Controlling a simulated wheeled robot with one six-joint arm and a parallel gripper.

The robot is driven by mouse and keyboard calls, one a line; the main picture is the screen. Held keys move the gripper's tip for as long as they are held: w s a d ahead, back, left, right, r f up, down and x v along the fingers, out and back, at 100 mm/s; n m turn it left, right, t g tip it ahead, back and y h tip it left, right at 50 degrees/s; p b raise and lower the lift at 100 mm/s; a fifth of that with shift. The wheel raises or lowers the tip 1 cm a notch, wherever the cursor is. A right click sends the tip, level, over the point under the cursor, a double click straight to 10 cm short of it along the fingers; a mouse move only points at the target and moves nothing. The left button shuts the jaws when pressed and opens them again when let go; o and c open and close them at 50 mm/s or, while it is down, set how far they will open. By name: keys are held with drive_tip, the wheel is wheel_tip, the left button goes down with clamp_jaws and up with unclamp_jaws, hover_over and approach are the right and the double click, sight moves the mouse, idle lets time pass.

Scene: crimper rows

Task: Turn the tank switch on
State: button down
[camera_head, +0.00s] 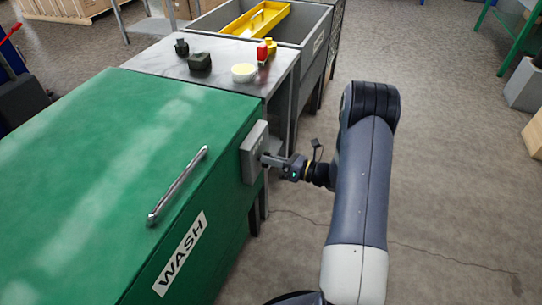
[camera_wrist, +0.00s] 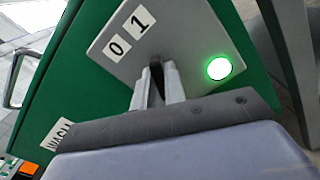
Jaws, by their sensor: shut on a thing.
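The green tank (camera_head: 110,150) carries a WASH label and a metal lid handle (camera_head: 178,185). A grey switch box (camera_head: 254,150) is fixed to its right side. In the wrist view, the switch plate (camera_wrist: 190,35) has labels 0 (camera_wrist: 117,48) and 1 (camera_wrist: 140,18), and a round green lamp (camera_wrist: 219,69) glows brightly. My gripper (camera_head: 266,160) is at the box face. In the wrist view, my gripper (camera_wrist: 158,92) is shut on the dark switch lever (camera_wrist: 156,76). The fingers hide much of the lever, so I cannot tell which label it points to.
A metal-topped table (camera_head: 215,60) behind the tank holds a cream bowl (camera_head: 243,73), a red and yellow item (camera_head: 265,50) and dark items. Beyond it stands a grey basin (camera_head: 308,20) with a yellow tray (camera_head: 262,18).

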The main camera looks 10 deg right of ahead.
drive_tip(key=shift+m, duration=0.4)
drive_tip(key=c, duration=1.5)
unclamp_jaws()
drive_tip(key=shift+o, duration=0.2)
drive_tip(key=shift+d, duration=0.15)
drive_tip(key=v, duration=1)
drive_tip(key=shift+s+d+p, duration=0.2)
drive_tip(key=shift+s+p, duration=0.05)
drive_tip(key=shift+p, duration=0.15)
drive_tip(key=shift+w+a, duration=0.1)
drive_tip(key=x, duration=1)
drive_tip(key=shift+w+a+b, duration=0.15)
drive_tip(key=shift+a+b, duration=0.1)
drive_tip(key=shift+b, duration=0.1)
